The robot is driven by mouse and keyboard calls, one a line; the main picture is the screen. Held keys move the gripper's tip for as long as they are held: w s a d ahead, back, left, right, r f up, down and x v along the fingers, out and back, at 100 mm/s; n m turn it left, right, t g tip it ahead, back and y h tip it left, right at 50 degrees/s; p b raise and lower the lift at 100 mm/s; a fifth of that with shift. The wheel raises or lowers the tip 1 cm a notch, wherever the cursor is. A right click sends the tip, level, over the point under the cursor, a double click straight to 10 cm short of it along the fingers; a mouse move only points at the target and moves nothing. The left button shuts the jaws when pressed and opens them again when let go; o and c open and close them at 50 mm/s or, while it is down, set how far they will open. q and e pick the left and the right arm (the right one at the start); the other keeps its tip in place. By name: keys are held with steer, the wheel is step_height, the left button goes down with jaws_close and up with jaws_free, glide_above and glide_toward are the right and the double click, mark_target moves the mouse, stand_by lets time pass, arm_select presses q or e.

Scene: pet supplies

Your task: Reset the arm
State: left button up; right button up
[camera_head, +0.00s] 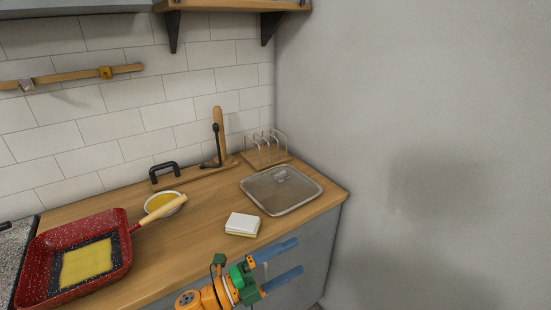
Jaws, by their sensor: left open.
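My left gripper (297,255) is in front of the counter's front edge, at the bottom middle of the head view. Its two blue fingers are spread apart, pointing right, with nothing between them. Its orange and green wrist comes in from the bottom edge. The gripper is apart from the objects on the counter; the white and yellow sponge-like block (242,224) is the nearest of them. My right gripper is not in view.
A shelf (232,6) is above. Right of the counter is a bare grey wall.

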arm_select(q)
steer(key=s+a+f+n+t+y, duration=0.1)
steer(key=a+f+n+y, duration=0.3)
steer(key=f+n, duration=0.3)
steer(key=s+a+f+n+t+y, duration=0.1)
steer(key=a+f+n+y, duration=0.35)
steer(key=f, duration=0.45)
steer(key=s+a+f+n+t+y, duration=0.1)
steer(key=a+f+n+t+y, duration=0.1)
steer(key=a+f+n+y, duration=0.45)
steer(key=s+a+f+n+g+y, duration=0.1)
steer(key=s+a+f+n+g, duration=0.3)
steer(key=s+f, duration=0.85)
steer(key=s+a+f+n+g+y, duration=0.1)
steer(key=s+f+n+g, duration=0.1)
steer(key=s, duration=0.8)
steer(key=s+a+f+n+g, duration=0.1)
steer(key=s+f+n+g, duration=0.2)
steer(key=s, duration=0.8)
steer(key=shift+s+a+f+g+y, duration=0.15)
steer(key=shift+a+f+g+y, duration=0.25)
steer(key=shift+f+g, duration=0.65)
steer(key=shift+d+r, duration=0.1)
steer(key=shift+r, duration=0.05)
